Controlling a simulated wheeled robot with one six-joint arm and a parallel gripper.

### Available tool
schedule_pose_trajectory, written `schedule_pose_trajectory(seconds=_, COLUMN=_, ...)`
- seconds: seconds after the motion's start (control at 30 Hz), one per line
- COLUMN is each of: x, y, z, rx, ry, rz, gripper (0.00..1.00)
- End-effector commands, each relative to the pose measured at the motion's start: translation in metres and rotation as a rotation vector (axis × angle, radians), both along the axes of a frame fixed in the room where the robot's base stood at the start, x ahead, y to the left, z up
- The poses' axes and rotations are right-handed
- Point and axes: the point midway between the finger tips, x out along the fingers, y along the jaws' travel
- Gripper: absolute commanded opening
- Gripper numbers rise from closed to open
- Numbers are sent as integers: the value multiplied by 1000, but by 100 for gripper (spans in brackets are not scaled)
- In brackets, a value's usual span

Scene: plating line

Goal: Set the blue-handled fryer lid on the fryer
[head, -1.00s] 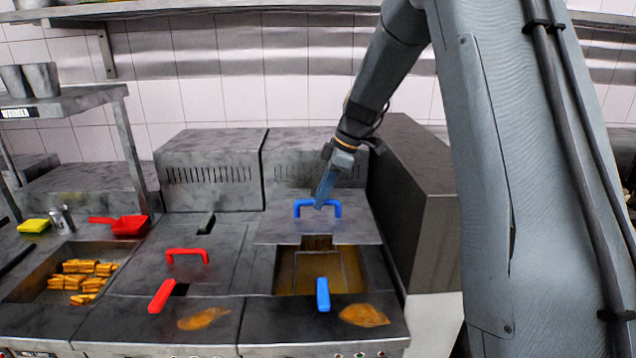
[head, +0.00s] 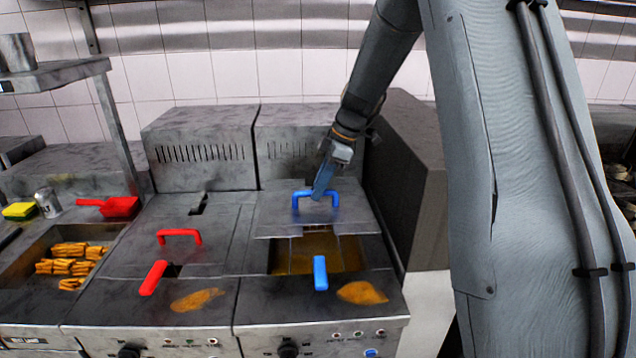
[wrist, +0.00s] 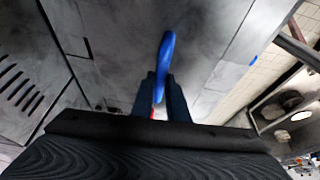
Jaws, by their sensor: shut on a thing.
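The fryer lid (head: 270,220) is a grey metal plate with a blue arched handle (head: 334,200). My gripper (head: 321,190) is shut on the blue handle, which also shows between the fingers in the wrist view (wrist: 166,50). The lid is over the back part of the right fryer (head: 375,255). The front part of its oil well (head: 320,253) is uncovered, with brown oil and basket bars showing. I cannot tell whether the lid touches the fryer top.
A blue basket handle (head: 320,272) stands at the well's front. The left fryer has a lid with a red handle (head: 180,235) and a red basket handle (head: 153,278). A tall steel side panel (head: 410,190) stands close on the right. Fries (head: 70,262) lie in a bin at left.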

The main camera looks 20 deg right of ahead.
Motion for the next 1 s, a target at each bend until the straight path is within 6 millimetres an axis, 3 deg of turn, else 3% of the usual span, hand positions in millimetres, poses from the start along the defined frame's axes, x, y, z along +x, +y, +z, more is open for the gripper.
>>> schedule_pose_trajectory(seconds=1.0, x=1, y=1, z=-76, rx=1, ry=-1, rz=1, gripper=0)
